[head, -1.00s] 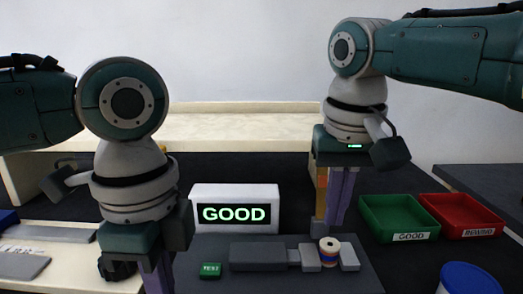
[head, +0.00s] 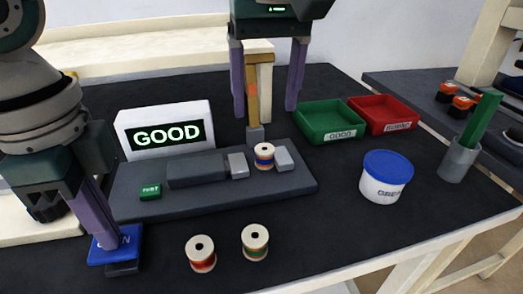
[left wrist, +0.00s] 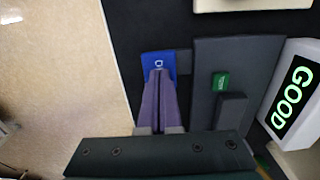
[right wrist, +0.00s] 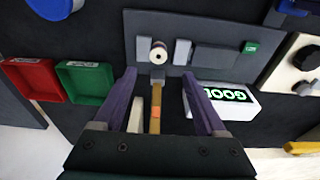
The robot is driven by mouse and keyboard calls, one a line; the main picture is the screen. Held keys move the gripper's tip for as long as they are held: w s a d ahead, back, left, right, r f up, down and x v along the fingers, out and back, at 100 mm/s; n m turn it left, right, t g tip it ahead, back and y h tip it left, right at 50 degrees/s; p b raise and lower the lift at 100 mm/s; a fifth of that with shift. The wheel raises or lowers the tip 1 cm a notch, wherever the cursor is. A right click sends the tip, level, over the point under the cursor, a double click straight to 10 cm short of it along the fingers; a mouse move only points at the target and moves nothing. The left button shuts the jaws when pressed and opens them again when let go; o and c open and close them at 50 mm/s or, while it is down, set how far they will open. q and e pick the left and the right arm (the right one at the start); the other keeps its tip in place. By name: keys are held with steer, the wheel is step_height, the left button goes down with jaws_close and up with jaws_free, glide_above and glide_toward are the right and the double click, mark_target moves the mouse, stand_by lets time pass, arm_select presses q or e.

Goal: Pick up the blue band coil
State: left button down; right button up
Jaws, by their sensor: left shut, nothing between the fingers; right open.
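The blue band coil (head: 264,156), a pale spool with blue and orange-brown winding, stands upright on the dark test fixture (head: 215,199) between two grey blocks. It also shows from above in the right wrist view (right wrist: 158,52). My right gripper (head: 267,112) is open and empty, its purple fingers spread above and behind the coil, apart from it. In the right wrist view my right gripper (right wrist: 158,76) has the coil ahead, between the finger lines. My left gripper (head: 106,243) is shut and empty, its tips at a blue plate (head: 125,252) left of the fixture.
Two more coils, one red-banded (head: 201,254) and one green-banded (head: 255,243), stand in front of the fixture. A GOOD display (head: 166,130) stands behind it. A green tray (head: 331,134), a red tray (head: 390,126) and a blue-lidded tub (head: 384,188) are at right.

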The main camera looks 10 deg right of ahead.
mark_target(265, 149)
steer(key=shift+w+d+f, duration=0.1)
steer(key=shift+w+f, duration=0.1)
steer(key=shift+f, duration=1.2)
steer(key=shift+w+f, duration=0.25)
steer(key=shift+f, duration=1.2)
steer(key=shift+w+d+f, duration=0.1)
steer(key=shift+w+f, duration=0.1)
steer(key=shift+f, duration=1.2)
steer(key=shift+c, duration=0.4)
jaws_close()
